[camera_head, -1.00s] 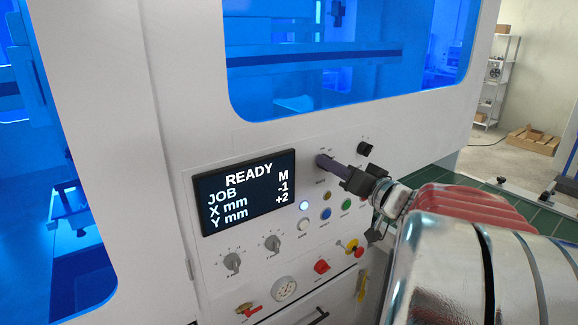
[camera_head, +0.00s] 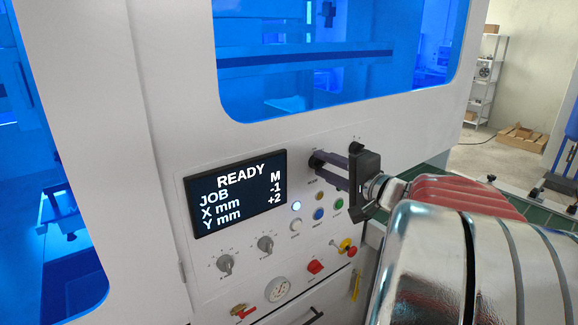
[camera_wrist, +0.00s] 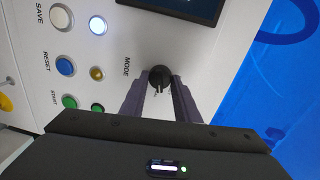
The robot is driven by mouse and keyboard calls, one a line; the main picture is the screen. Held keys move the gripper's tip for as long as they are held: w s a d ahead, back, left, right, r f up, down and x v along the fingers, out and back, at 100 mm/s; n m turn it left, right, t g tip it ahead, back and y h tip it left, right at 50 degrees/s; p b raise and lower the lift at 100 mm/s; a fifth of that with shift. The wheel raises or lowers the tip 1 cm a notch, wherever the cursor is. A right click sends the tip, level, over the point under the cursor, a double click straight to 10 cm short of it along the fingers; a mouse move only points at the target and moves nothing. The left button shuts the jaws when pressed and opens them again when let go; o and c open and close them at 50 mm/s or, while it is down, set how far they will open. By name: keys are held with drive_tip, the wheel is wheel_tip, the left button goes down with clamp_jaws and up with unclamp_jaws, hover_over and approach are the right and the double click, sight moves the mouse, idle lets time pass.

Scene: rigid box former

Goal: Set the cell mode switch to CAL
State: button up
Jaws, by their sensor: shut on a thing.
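The cell mode switch (camera_wrist: 160,76) is a round black knob on the white panel, with the word MODE printed beside it in the wrist view. My gripper (camera_wrist: 160,88) is shut on this knob, one dark finger on each side. In the head view my gripper (camera_head: 322,166) reaches the panel just right of the display, and its fingers largely hide the knob. The position labels around the knob are too small or hidden to read, so I cannot tell which mode it points to.
The display (camera_head: 237,192) reads READY, JOB M, X mm -1, Y mm +2. Buttons sit below the knob, including a lit white one (camera_head: 296,206). Two grey dials (camera_head: 265,244), a red knob (camera_head: 315,267) and a gauge (camera_head: 278,289) are lower.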

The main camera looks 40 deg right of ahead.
drive_tip(key=shift+d+f+m, duration=0.1)
drive_tip(key=shift+m, duration=0.65)
drive_tip(key=shift+d+f+m, duration=0.1)
drive_tip(key=shift+m, duration=0.65)
drive_tip(key=o, duration=1)
drive_tip(key=shift+o, duration=0.2)
drive_tip(key=shift+a+r, duration=0.1)
drive_tip(key=shift+s, duration=0.15)
drive_tip(key=s, duration=1.3)
drive_tip(key=shift+s+d+r, duration=0.2)
drive_tip(key=shift+s+r, duration=0.05)
drive_tip(key=shift+r, duration=0.2)
